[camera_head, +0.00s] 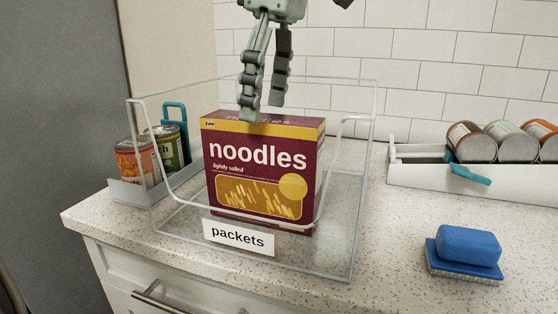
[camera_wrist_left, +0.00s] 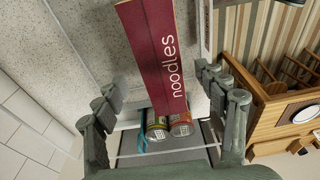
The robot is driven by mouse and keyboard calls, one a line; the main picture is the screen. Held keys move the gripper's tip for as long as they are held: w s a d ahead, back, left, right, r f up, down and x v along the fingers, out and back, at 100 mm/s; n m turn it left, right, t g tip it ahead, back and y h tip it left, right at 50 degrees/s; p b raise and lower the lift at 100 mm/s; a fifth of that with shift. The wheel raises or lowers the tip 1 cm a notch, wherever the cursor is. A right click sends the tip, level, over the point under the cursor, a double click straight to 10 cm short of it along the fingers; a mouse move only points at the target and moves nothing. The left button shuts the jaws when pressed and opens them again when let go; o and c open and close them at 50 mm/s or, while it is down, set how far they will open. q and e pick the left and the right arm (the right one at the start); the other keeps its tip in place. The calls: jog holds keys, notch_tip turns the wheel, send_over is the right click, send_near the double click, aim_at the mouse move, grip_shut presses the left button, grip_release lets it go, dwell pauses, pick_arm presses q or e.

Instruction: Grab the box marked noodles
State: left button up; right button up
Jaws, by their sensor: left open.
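The noodles box (camera_head: 262,175) is dark red with a yellow top edge and stands upright in a clear bin (camera_head: 345,215) labelled "packets" on the counter. My left gripper (camera_head: 262,110) is open, pointing down just above the box's top. In the head view its fingertips overlap the top edge of the box; I cannot tell whether they touch it. In the left wrist view the box (camera_wrist_left: 160,60) shows its narrow side with "noodles" on it, between and beyond the spread fingers (camera_wrist_left: 165,105). My right gripper does not show.
Cans (camera_head: 135,160) stand in a small tray left of the bin. More cans (camera_head: 510,142) lie in a white holder (camera_head: 420,175) at right. A blue sponge (camera_head: 468,246) lies on the counter at front right. The bin's clear walls surround the box.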

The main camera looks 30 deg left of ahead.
aim_at(259, 146)
pick_arm(q)
jog(key=f, duration=0.5)
jog(key=a+f, duration=0.1)
jog(key=f, duration=0.1)
jog(key=shift+s+f, duration=0.2)
jog(key=shift+s, duration=0.1)
jog(key=shift+r, duration=0.1)
jog(key=c, duration=1.6)
